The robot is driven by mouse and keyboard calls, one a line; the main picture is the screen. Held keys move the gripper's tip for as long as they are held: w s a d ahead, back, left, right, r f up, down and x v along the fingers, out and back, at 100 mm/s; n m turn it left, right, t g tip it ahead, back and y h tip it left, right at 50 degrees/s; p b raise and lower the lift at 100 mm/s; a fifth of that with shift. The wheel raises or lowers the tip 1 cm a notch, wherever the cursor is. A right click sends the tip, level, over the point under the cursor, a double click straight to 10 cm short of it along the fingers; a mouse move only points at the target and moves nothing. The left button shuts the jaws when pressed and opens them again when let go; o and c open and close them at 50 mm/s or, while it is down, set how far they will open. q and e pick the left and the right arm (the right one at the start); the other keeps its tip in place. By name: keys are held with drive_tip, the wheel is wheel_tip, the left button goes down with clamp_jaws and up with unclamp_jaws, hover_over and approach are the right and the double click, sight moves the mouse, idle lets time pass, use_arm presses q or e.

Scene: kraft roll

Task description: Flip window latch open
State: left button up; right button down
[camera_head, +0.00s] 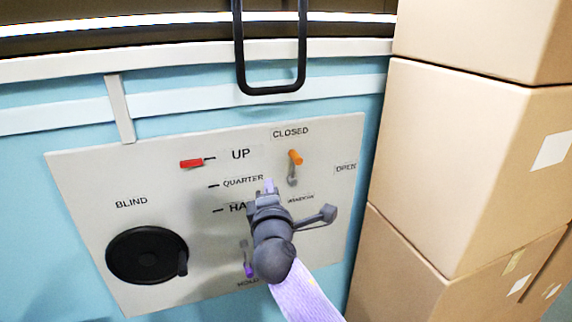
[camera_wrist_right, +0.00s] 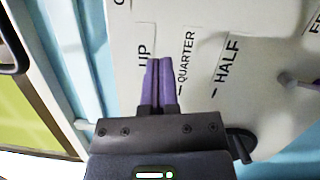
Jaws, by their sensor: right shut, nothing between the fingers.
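The window latch (camera_head: 293,165) is a small grey lever with an orange tip on the white panel (camera_head: 80,190). It stands upright, its tip just below the CLOSED label (camera_head: 290,133). The OPEN label (camera_head: 345,168) is to its right. My right gripper (camera_head: 268,186) is shut and empty, in front of the panel, below and left of the latch in the head view. In the right wrist view its purple fingers (camera_wrist_right: 158,62) are together, between the UP and QUARTER labels. I cannot make out the latch in the wrist view. My left gripper is not in view.
A black blind dial (camera_head: 145,255) is at the panel's lower left. A red marker (camera_head: 191,163) is beside UP. A purple-tipped lever (camera_head: 248,268) is close left of my right arm. Stacked cardboard boxes (camera_head: 470,160) stand right of the panel. A black handle (camera_head: 270,89) hangs above.

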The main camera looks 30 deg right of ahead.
sight(295, 170)
drive_tip(key=x, duration=0.6)
drive_tip(key=d, duration=0.1)
drive_tip(key=d+r+p, duration=0.1)
drive_tip(key=d, duration=0.1)
drive_tip(key=shift+s+d, duration=0.2)
drive_tip(key=shift+d, duration=0.05)
drive_tip(key=shift+s+d, duration=0.1)
drive_tip(key=shift+d, duration=0.15)
drive_tip(key=shift+f, duration=0.1)
